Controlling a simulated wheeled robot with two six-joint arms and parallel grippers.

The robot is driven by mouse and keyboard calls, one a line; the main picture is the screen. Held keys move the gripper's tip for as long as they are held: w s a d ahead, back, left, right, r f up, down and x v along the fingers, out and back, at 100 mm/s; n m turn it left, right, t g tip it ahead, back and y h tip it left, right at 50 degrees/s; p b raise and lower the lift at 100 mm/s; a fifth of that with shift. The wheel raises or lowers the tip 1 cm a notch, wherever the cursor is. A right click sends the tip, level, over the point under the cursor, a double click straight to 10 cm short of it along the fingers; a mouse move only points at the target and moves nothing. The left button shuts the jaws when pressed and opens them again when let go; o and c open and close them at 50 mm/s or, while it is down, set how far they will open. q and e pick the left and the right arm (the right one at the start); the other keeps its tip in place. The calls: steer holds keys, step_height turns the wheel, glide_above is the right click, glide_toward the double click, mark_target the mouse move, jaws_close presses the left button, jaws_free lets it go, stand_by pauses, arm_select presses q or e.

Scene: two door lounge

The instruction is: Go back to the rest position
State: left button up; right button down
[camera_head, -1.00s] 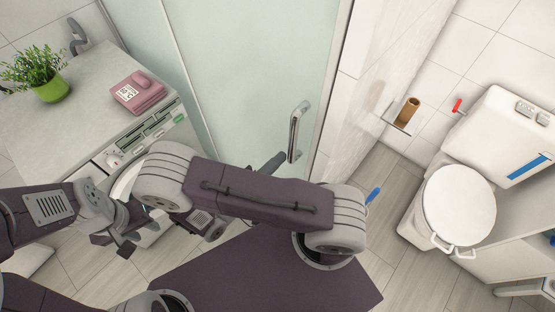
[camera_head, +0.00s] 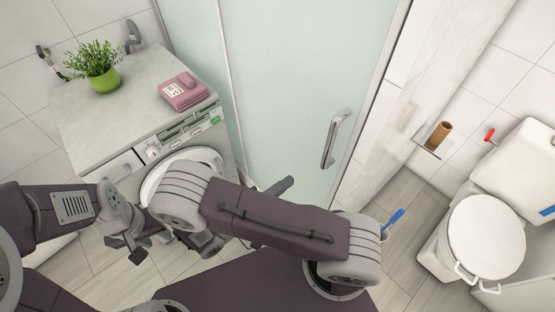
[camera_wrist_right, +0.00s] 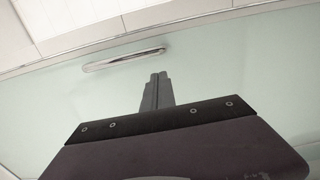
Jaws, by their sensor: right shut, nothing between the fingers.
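My right arm crosses the middle of the head view. Its gripper (camera_head: 281,186) shows beyond the arm link, in front of the frosted glass door. In the right wrist view the right gripper (camera_wrist_right: 158,76) is shut and empty. Its fingertips point toward the door's metal handle (camera_wrist_right: 124,59), with the handle beyond them; I cannot tell the exact gap. My left gripper (camera_head: 138,258) is at the lower left of the head view, by the washing machine's front. Its fingers are small and partly hidden, so its opening is unclear.
The glass door (camera_head: 290,80) has a metal handle (camera_head: 335,138). A washing machine (camera_head: 190,165) stands left under a counter with a plant (camera_head: 97,66) and pink towels (camera_head: 183,92). A toilet (camera_head: 485,235) and blue-handled brush (camera_head: 394,217) are right. Floor shows between door and toilet.

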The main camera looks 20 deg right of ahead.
steer(key=s+d+r+m+g+y, duration=0.1)
steer(key=d+r+m+g+y, duration=0.1)
steer(key=d+r+m+g, duration=0.5)
steer(key=s+d+f+m+g+y, duration=0.2)
steer(key=s+d+m+g+y, duration=0.15)
steer(key=s+y, duration=0.3)
steer(key=w+a+f+n+t+y, duration=0.4)
steer(key=w+a+n+t+y, duration=0.2)
steer(key=a+y, duration=0.3)
steer(key=shift+a+f+n+t, duration=0.35)
steer(key=shift+a+f+n, duration=0.05)
steer(key=shift+a+n, duration=0.1)
